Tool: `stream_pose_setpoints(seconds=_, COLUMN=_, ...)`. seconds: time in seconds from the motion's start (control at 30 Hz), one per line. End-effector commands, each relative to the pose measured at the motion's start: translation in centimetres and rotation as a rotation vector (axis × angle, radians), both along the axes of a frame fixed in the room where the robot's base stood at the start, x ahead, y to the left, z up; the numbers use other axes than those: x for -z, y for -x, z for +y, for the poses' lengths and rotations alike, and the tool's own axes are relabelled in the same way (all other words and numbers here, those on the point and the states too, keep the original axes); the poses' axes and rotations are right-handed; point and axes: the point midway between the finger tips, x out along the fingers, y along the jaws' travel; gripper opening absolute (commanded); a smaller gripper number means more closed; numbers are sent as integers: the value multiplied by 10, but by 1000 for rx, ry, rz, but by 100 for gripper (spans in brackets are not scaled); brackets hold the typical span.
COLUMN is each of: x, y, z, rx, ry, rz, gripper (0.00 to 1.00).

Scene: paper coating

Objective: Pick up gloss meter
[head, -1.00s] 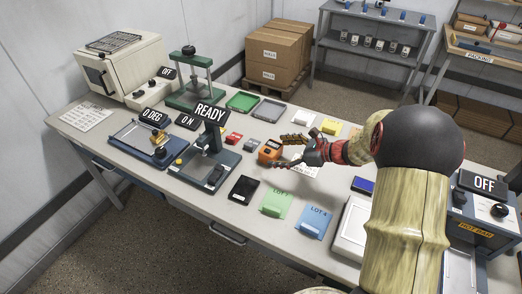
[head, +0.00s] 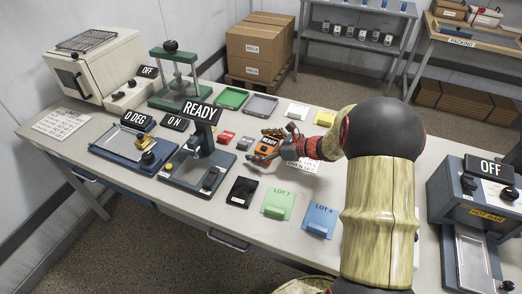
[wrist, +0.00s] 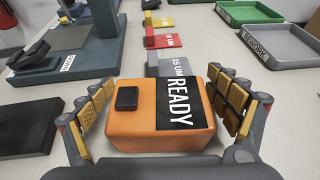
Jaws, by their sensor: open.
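The gloss meter seems to be the orange box (wrist: 150,130) with a black button and a black label reading READY. It lies on the table and also shows in the head view (head: 266,147), partly covered by my gripper. My gripper (wrist: 160,105) is open, with one finger on each side of the orange box. A gap shows beside the left finger; at the right finger the gap is narrow, and I cannot tell whether it touches. In the head view my gripper (head: 268,146) reaches in from the right, low over the table.
The blue stand marked READY (head: 190,178) is left of the box. A black pad (head: 242,191), a green LOT 7 pad (head: 278,204) and a blue LOT 4 pad (head: 319,220) lie in front. Small red (head: 227,137) and grey blocks sit close behind. Trays (head: 261,106) lie farther back.

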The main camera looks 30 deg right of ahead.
Motion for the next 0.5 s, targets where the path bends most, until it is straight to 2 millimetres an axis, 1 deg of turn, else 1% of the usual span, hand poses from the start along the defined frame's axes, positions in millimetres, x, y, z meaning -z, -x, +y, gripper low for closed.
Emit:
stream_pose_setpoints(seconds=0.03, x=3, y=0, z=1, rx=2, ry=1, rz=0, gripper=89)
stream_pose_setpoints(seconds=0.27, x=1, y=0, z=1, rx=3, ry=0, rz=0, gripper=89)
stream_pose_setpoints(seconds=0.5, x=1, y=0, z=1, rx=3, ry=0, rz=0, gripper=76)
